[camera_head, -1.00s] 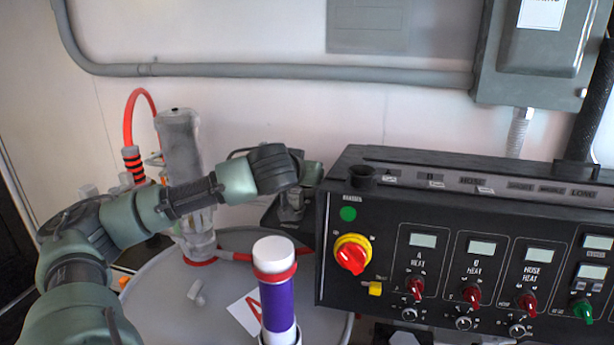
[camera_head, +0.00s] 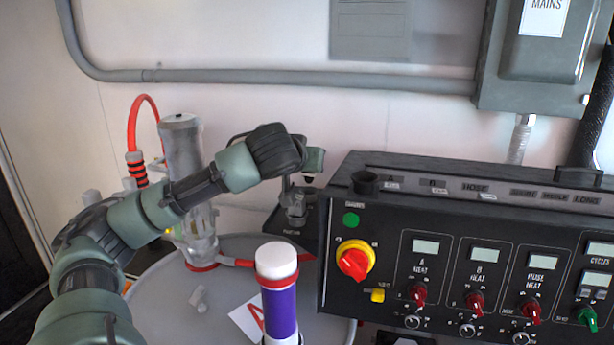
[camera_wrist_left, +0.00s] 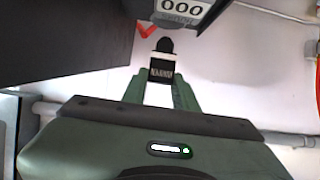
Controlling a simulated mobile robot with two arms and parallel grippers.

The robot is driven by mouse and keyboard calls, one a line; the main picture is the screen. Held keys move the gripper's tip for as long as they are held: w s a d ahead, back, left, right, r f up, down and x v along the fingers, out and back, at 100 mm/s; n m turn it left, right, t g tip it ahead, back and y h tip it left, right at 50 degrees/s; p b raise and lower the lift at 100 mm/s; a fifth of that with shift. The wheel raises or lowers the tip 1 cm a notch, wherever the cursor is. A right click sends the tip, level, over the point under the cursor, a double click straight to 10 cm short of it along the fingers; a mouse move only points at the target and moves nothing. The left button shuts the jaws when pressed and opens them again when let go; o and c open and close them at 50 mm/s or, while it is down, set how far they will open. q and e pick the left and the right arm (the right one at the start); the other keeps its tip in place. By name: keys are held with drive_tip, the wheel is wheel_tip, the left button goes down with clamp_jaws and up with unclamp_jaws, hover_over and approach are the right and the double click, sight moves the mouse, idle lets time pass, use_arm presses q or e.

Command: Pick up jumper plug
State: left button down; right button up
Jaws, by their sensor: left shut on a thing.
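My left gripper (camera_head: 310,170) is shut on the jumper plug (camera_head: 308,180), a small dark piece hanging below the fingers in the head view. In the left wrist view the plug (camera_wrist_left: 160,64) is black with a white-lettered label and a rounded end, held between the two green fingertips (camera_wrist_left: 160,82). The gripper and plug are just above a small clear-grey holder (camera_head: 295,207) on a black bracket (camera_head: 283,222). A gap between plug and holder is hard to judge. My right gripper is not in view.
The black control console (camera_head: 450,240) with knobs and displays stands close on the right. A purple and white tube (camera_head: 280,300) stands in front of the grey drum top (camera_head: 180,290). A clear pump with a red hose (camera_head: 140,110) is at the left, behind my arm.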

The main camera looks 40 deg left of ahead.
use_arm(q)
wheel_tip(320, 180, up, 21)
drive_tip(key=p, duration=0.5)
drive_tip(key=shift+p, duration=0.3)
drive_tip(key=shift+f, duration=0.1)
